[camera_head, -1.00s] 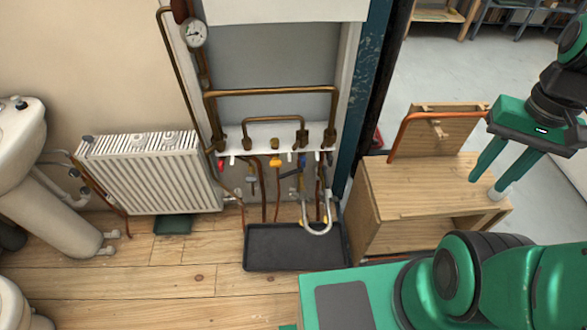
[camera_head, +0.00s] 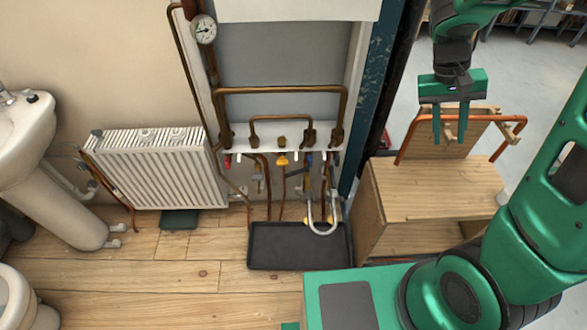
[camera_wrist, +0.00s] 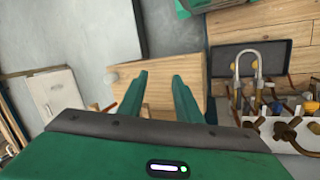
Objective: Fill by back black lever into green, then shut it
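My gripper (camera_head: 449,138) is open and empty, fingers pointing down, over the wooden cabinet at the right. Its two spread fingers also show in the wrist view (camera_wrist: 158,88), with nothing between them. The coloured valve levers sit under the white pipe panel, far left of my gripper: red (camera_head: 228,160), yellow (camera_head: 282,159) and blue (camera_head: 309,159). A dark lever (camera_head: 335,158) seems to be at the right end, too small to tell clearly. A dark green tray (camera_head: 180,220) lies on the floor below the radiator. I cannot see what is in it.
A black tray (camera_head: 262,258) lies on the floor below the pipes, with a grey U-shaped spout (camera_head: 322,230) above it. The wooden cabinet (camera_head: 440,195) has a copper pipe (camera_head: 402,143) by its raised back board. A radiator (camera_head: 160,170) and basin (camera_head: 25,130) stand left. A blue post (camera_head: 365,110) stands between.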

